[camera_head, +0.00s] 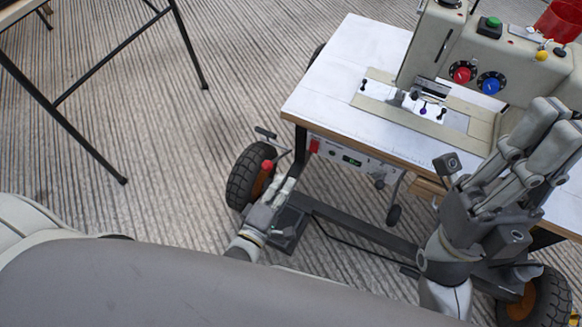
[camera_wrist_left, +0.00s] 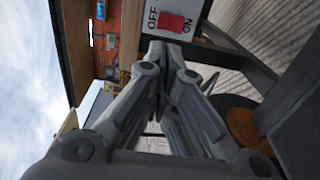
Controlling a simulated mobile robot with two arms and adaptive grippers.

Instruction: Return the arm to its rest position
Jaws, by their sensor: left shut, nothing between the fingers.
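My left gripper (camera_head: 287,185) is shut and empty, low beside the left front of a sewing machine table (camera_head: 345,50), close to its left wheel. In the left wrist view its fingers (camera_wrist_left: 163,52) meet just below a red ON/OFF switch (camera_wrist_left: 172,22). The same red switch (camera_head: 314,146) is on the table's front panel in the head view, apart from the fingertips. My right gripper (camera_head: 557,118) is raised over the table's right front. Its fingers lie close together, and whether they are shut is unclear.
The sewing machine (camera_head: 435,50) stands on the table, with a red container (camera_head: 562,18) at the back right. Black wheels (camera_head: 243,177) and a dark frame bar (camera_head: 350,218) are below. A thin-legged stand (camera_head: 95,72) is at upper left. Striped floor (camera_head: 200,125) between them is clear.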

